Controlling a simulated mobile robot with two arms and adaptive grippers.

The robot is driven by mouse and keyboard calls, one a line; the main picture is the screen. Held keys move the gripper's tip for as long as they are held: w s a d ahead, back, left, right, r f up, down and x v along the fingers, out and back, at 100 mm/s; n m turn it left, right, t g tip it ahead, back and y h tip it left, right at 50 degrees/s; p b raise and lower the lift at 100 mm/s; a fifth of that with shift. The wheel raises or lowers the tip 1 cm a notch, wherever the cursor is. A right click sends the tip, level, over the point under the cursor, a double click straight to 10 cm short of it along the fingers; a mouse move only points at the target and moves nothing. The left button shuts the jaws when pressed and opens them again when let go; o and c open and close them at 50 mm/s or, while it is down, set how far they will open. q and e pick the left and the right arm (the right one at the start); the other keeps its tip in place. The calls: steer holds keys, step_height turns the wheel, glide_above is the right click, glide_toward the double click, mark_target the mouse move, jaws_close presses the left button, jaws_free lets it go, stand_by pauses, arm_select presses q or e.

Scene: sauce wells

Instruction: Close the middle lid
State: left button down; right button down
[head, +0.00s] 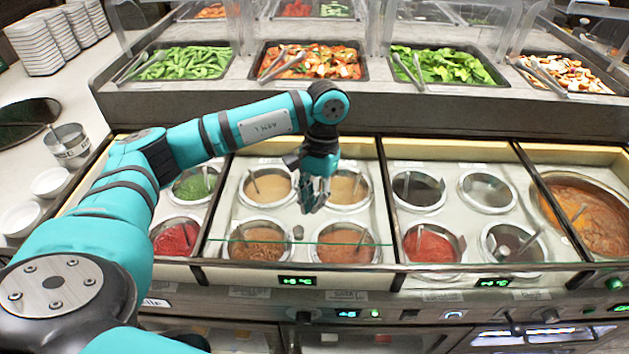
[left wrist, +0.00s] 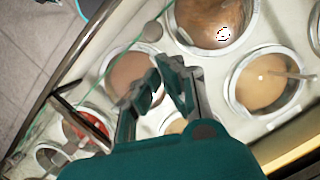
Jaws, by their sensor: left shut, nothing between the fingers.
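The middle lid (head: 323,244) shows as a thin clear pane with a greenish edge running across the middle section, over its front wells. A small round grey knob (head: 298,232) sits between those front wells and also shows in the left wrist view (left wrist: 152,31). The back wells of this section look uncovered. My left gripper (head: 314,196) is shut and empty, pointing down between the two back wells, behind the pane's edge. In the left wrist view its fingertips (left wrist: 168,78) are close together above the wells. How high it hangs is hard to tell. My right gripper is not in view.
Sauce wells with ladles surround the gripper: tan (head: 263,187), brown (head: 257,242), red (head: 432,246). A large orange pot (head: 585,215) is at the right. Trays of vegetables (head: 310,62) stand on a raised shelf behind. Bowls (head: 52,181) stand at the left.

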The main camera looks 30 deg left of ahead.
mark_target(310, 241)
arm_select(q)
steer(key=shift+x, duration=1.55)
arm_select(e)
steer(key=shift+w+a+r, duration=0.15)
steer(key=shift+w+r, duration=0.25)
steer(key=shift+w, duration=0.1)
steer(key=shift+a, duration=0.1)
arm_select(q)
steer(key=shift+s+f, duration=0.1)
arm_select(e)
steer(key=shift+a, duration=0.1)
